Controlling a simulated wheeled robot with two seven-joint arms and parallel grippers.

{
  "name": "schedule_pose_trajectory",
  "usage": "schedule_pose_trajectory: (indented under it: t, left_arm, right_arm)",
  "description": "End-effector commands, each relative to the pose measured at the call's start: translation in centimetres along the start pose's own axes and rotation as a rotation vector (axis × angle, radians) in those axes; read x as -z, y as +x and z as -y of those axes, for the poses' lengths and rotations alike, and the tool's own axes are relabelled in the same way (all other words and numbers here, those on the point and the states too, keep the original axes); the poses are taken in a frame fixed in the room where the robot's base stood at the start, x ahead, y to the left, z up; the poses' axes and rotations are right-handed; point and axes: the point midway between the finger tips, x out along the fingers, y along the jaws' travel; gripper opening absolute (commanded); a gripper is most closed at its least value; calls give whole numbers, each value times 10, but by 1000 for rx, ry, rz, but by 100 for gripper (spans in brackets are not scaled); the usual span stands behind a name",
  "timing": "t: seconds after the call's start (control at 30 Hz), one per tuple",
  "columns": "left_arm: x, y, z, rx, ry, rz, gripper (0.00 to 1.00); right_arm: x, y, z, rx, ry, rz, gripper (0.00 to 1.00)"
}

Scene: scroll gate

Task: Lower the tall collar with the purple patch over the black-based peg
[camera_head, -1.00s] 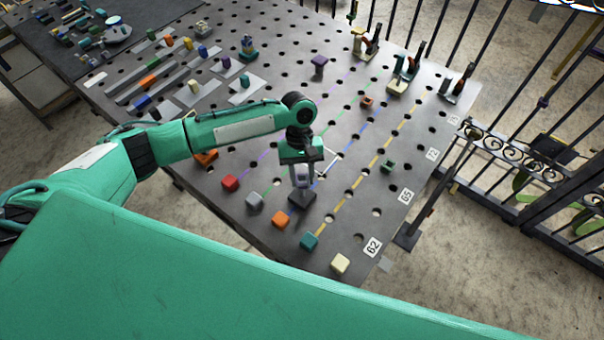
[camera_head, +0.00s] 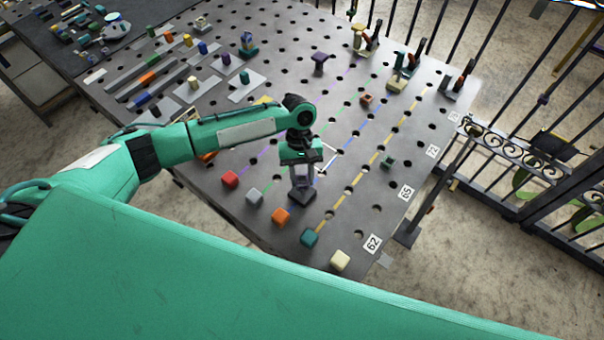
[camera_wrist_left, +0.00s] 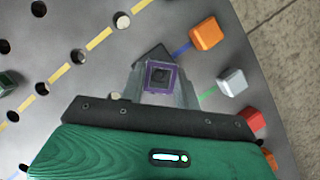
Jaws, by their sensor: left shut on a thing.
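My left gripper (camera_head: 301,170) points down above the black base (camera_head: 303,197) of the peg, near the front of the perforated table. It is shut on the grey collar (camera_head: 300,181), which stands upright just above or on the base. In the left wrist view the collar's top shows a purple square rim (camera_wrist_left: 149,76) with a dark middle, and a corner of the black base (camera_wrist_left: 152,53) shows beyond it. The peg's shaft is hidden, and I cannot tell how far the collar is down over it. My right gripper is not in view.
Red (camera_head: 230,180), grey (camera_head: 254,196), orange (camera_head: 281,217), teal (camera_head: 309,237) and cream (camera_head: 340,260) cubes line the table's front edge. A small green block (camera_head: 388,161) sits to the right. Clamps (camera_head: 401,75) stand at the back, before a metal railing (camera_head: 500,140).

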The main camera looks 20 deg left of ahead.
Motion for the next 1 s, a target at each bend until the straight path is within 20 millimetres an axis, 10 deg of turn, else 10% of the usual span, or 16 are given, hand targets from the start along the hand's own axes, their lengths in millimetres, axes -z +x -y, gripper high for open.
schedule_pose_trajectory:
  t: [0.77,0.8,1.0]
  left_arm:
    - [4,10,0,-1,0,0,5]
    - [4,10,0,-1,0,-1,40]
    - [4,10,0,0,0,0,58]
  right_arm:
    - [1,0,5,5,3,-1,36]
    - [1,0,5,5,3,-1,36]
    - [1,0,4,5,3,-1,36]
